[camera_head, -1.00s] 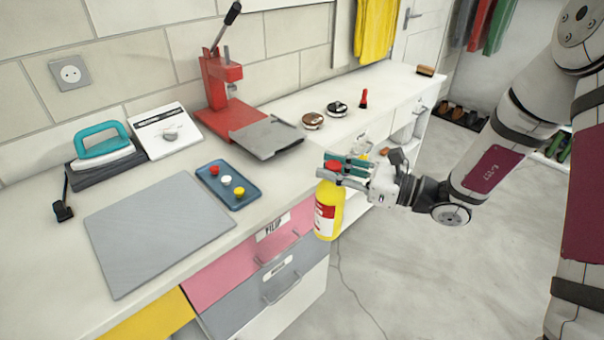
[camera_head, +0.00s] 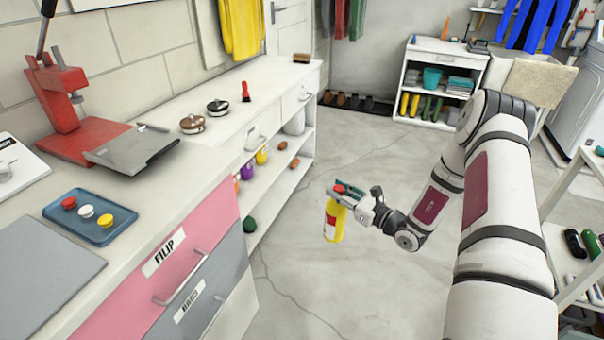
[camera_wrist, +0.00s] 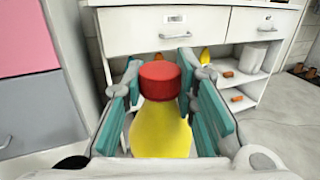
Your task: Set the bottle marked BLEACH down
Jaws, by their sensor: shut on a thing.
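The yellow bottle (camera_head: 333,222) with a red cap and a red and white label hangs upright in the air over the floor, right of the counter. Its label text is too small to read. My gripper (camera_head: 345,194) is shut on its upper part, just below the cap. In the wrist view the red cap (camera_wrist: 160,80) and yellow shoulder sit between the teal pads of my gripper (camera_wrist: 160,100). The bottle's lower part is hidden there.
Open shelves (camera_head: 290,165) below hold small items. A white shelf unit (camera_head: 440,60) stands at the back. The grey floor (camera_head: 370,150) between is clear.

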